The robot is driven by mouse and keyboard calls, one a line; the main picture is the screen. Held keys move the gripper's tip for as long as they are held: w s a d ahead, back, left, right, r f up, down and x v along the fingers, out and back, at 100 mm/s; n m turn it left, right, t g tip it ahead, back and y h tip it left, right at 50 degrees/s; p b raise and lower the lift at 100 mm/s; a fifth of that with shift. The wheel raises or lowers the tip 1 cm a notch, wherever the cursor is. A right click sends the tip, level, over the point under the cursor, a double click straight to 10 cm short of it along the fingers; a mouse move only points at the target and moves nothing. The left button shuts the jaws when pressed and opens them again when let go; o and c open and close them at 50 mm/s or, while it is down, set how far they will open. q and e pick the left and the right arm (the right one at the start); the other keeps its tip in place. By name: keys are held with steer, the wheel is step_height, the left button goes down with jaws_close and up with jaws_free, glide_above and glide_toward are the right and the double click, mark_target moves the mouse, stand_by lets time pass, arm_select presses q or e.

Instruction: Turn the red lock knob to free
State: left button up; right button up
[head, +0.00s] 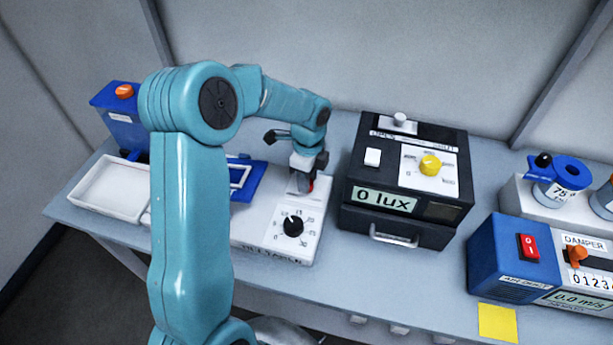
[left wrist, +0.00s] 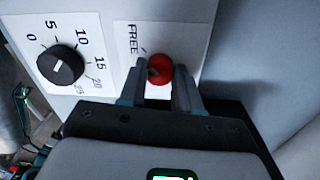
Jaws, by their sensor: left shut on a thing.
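The red lock knob (left wrist: 159,69) sits on a white panel in the left wrist view, with the label FREE (left wrist: 133,40) beside it. My right gripper is not in view.
A black dial (head: 292,225) numbered up to 30 is on the same white device (head: 270,258). A black lux box (head: 402,180) stands close on the right. A white tray (head: 82,205) lies at the left. A blue air box (head: 513,258) is at the far right.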

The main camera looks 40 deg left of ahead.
arm_select(q)
steer(key=shift+d+f+m, duration=0.15)
steer(key=shift+d+m, duration=0.05)
steer(key=shift+m, duration=0.1)
stand_by(0.4)
steer(key=o, duration=1.1)
steer(key=shift+c, duration=0.2)
steer(key=shift+w, duration=0.1)
steer(key=shift+a+r, duration=0.1)
steer(key=shift+r, duration=0.1)
step_height(320, 180, up, 16)
steer(key=shift+w, duration=0.35)
steer(key=shift+s, duration=0.1)
